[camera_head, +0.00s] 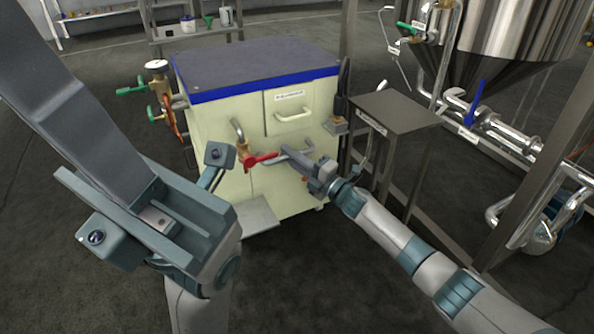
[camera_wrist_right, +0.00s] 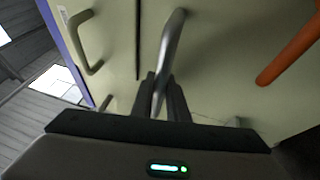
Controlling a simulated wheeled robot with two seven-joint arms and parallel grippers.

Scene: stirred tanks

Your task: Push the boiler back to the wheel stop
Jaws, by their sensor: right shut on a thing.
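The boiler (camera_head: 225,130) is a cream cabinet with a dark top and blue trim, standing upright in the middle of the head view. Its front carries a drawer-like handle (camera_head: 293,114), a red lever (camera_head: 262,159) and a silver metal bar. My right gripper (camera_head: 298,166) is at the boiler's front. In the right wrist view its fingers (camera_wrist_right: 166,104) are shut on the silver bar (camera_wrist_right: 172,45). My left arm fills the left of the head view, but its fingertips do not show. I cannot make out the wheel stop.
A dark metal stand (camera_head: 394,112) is close to the boiler's right. A steel tank (camera_head: 510,45) with pipes and a blue lever is farther right. Gauge (camera_head: 156,66) and valves stick out at the boiler's left. A grey plate (camera_head: 257,216) is low at its front. Floor in front is clear.

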